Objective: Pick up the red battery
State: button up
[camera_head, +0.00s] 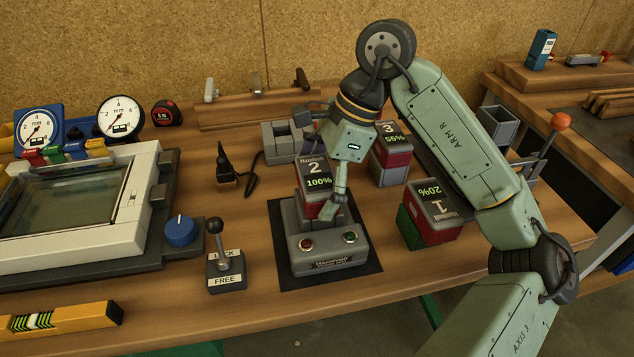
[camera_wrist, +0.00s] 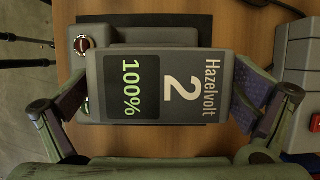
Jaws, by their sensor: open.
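A red battery with a dark grey top, marked Hazelvolt 2 and 100% (camera_head: 315,178), stands upright in a grey charger (camera_head: 325,256) with a red and a green button. Its top (camera_wrist: 150,88) fills the middle of the wrist view. My gripper (camera_head: 322,165) is open above and around this battery. In the wrist view my gripper (camera_wrist: 162,95) has one finger on each side of the top; I cannot tell whether either touches it. Two similar red batteries stand to the right: number 3 at 55% (camera_head: 395,146) and number 1 at 20% (camera_head: 437,209).
A lever on a LOCK/FREE base (camera_head: 226,270) stands left of the charger. A light-framed glass panel (camera_head: 75,205) with a blue knob (camera_head: 180,231) is further left. A yellow level (camera_head: 60,318) lies at the front left. Bare bench shows in front of the charger.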

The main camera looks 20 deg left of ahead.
jog(key=shift+c, duration=0.5)
jog(key=c, duration=1)
notch_tip(320, 180, up, 18)
jog(key=shift+b, duration=1.2)
